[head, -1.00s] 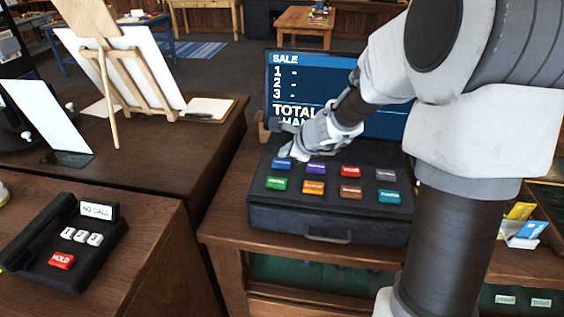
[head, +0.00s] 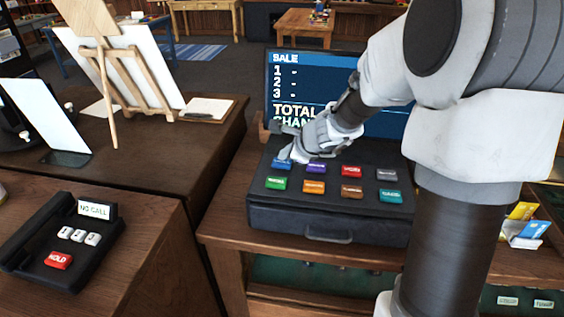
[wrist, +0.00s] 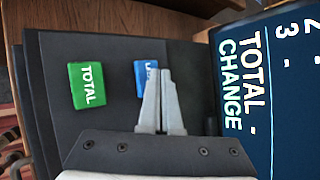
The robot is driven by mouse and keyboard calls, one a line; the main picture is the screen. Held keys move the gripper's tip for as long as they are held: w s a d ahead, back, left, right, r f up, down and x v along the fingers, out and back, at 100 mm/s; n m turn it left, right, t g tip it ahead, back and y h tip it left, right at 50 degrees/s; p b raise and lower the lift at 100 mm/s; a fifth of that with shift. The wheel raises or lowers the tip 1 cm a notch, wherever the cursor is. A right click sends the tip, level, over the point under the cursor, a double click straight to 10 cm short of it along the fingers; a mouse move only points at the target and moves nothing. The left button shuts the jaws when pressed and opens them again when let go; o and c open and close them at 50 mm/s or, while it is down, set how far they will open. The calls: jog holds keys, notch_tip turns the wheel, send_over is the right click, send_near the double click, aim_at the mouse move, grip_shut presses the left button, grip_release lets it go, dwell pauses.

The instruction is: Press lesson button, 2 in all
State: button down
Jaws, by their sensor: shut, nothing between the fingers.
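A dark cash register (head: 320,212) stands on a wooden counter, with two rows of coloured buttons on its top. The blue button (head: 281,163) is at the left end of the back row. In the wrist view this blue button (wrist: 139,80) shows only the start of its label, which looks like "L"; my gripper hides the rest. My gripper (wrist: 166,72) is shut and empty, its tips over the right edge of the blue button. In the head view my gripper (head: 288,157) is close over it; I cannot tell whether they touch.
The green TOTAL button (wrist: 87,86) is beside the blue one. Purple (head: 315,167), red (head: 351,171) and other buttons are close by. The register's screen (head: 300,80) rises behind, with dashes on lines 1 to 3. A phone (head: 70,240) stands at left.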

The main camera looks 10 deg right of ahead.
aim_at(285, 164)
jog(key=shift+f+b, duration=0.5)
dwell(0.3)
dwell(0.4)
jog(key=shift+r+p, duration=0.8)
jog(key=shift+r, duration=0.1)
jog(key=shift+r, duration=0.1)
notch_tip(285, 164, up, 5)
jog(key=p, duration=0.4)
jog(key=shift+p, duration=0.3)
jog(key=shift+a, duration=0.1)
dwell(1.8)
